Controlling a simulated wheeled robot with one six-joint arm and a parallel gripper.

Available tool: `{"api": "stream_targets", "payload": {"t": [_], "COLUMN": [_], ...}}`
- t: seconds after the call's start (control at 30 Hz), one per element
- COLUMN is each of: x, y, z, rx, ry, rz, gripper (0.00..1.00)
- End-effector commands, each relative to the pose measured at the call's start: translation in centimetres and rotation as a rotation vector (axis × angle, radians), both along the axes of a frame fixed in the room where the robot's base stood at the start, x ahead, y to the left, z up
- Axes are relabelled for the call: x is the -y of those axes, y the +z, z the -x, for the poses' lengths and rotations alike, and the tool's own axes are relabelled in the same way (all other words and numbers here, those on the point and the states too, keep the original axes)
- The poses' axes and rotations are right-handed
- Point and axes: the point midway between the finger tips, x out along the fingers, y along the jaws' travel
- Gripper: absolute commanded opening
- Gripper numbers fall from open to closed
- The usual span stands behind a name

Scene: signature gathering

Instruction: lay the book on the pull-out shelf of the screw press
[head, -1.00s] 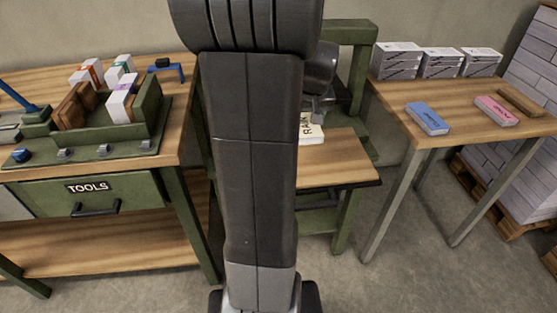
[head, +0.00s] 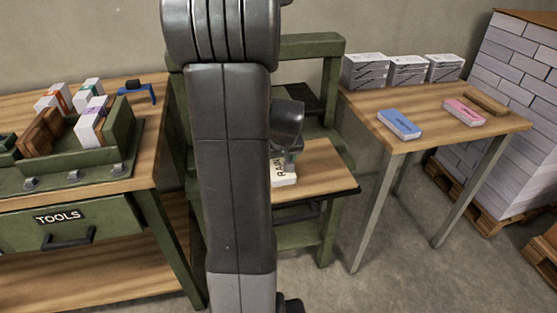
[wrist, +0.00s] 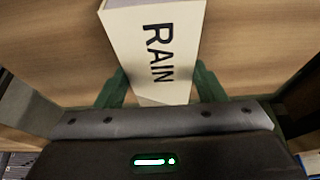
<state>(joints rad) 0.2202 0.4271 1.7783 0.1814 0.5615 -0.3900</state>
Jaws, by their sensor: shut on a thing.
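The book (head: 284,179) is pale, with RAIN in black letters on the face I see. In the head view my arm hides much of it. In the wrist view the book (wrist: 165,45) is between the two green fingers of my gripper (wrist: 162,88), which is shut on it. Wood lies behind the book in that view. The screw press (head: 318,42) has a green frame, and its wooden pull-out shelf (head: 328,166) sticks out toward me. The book is over the left part of this shelf in the picture; I cannot tell whether it touches the wood.
A workbench (head: 120,178) with a green rack and a TOOLS drawer stands at left. At right a table (head: 440,130) holds paper stacks, a blue box (head: 399,124) and a pink box (head: 464,112). A paper pallet (head: 505,110) stands beyond. The shelf's right part is clear.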

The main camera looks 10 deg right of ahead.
Motion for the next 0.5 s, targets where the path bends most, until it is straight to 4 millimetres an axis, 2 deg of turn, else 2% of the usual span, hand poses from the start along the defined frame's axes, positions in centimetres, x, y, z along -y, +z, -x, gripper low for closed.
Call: {"api": "stream_targets", "payload": {"t": [0.17, 0.2, 0.27, 0.5], "x": [0.0, 0.0, 0.0, 0.0], "y": [-0.45, -0.28, -0.26, -0.25], "z": [-0.02, -0.01, -0.01, -0.01], "rx": [0.0, 0.0, 0.0, 0.0], "ry": [0.0, 0.0, 0.0, 0.0], "rz": [0.0, 0.0, 0.0, 0.0], "gripper": [0.36, 0.71, 0.83, 0.85]}}
